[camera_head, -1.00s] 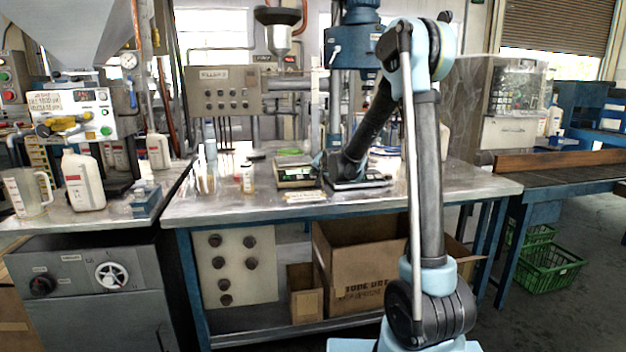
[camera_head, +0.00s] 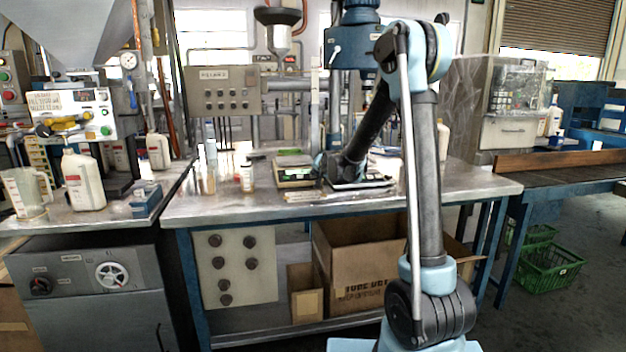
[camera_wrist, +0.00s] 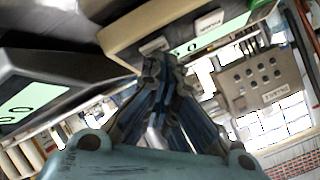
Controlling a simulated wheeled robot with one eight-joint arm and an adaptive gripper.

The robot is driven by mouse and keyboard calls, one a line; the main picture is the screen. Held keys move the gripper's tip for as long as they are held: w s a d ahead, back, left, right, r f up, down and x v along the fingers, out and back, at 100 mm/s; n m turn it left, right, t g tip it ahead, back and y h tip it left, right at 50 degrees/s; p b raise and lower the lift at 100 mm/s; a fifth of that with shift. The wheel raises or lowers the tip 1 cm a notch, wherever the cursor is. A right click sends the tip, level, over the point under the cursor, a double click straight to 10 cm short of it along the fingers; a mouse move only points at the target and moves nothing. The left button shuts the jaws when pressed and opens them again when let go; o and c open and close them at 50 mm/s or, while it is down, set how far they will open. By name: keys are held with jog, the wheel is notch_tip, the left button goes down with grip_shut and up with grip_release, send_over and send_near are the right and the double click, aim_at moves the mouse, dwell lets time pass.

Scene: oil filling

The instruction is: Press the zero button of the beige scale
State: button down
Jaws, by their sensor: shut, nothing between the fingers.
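The beige scale (camera_head: 292,182) sits on the steel workbench with a pan on top. In the wrist view its pale casing (camera_wrist: 128,32) crosses the top, with a green display and small light labels along its front. My gripper (camera_wrist: 155,62) is shut and empty, its fingertips at the scale's front edge, close to a small label. I cannot tell whether they touch it. In the head view my gripper (camera_head: 318,176) is small and partly blends in beside the scale's right end. A dark scale (camera_wrist: 60,62) with a green display lies left in the wrist view.
The steel workbench (camera_head: 230,205) has free room at its front edge. A small bottle (camera_head: 247,178) stands left of the beige scale. A button panel (camera_head: 222,90) hangs behind. A blue machine column (camera_head: 350,50) rises behind my arm.

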jog(key=shift+s+r, duration=0.1)
jog(key=shift+r, duration=0.1)
jog(key=shift+s+r, duration=0.2)
jog(key=shift+r, duration=0.4)
jog(key=shift+d+r, duration=0.1)
jog(key=r, duration=0.1)
jog(key=s+r, duration=0.1)
jog(key=r, duration=0.2)
jog(key=shift+s+d+r, duration=0.2)
jog(key=shift+s+r, duration=0.05)
jog(key=shift+s, duration=0.1)
dwell(0.8)
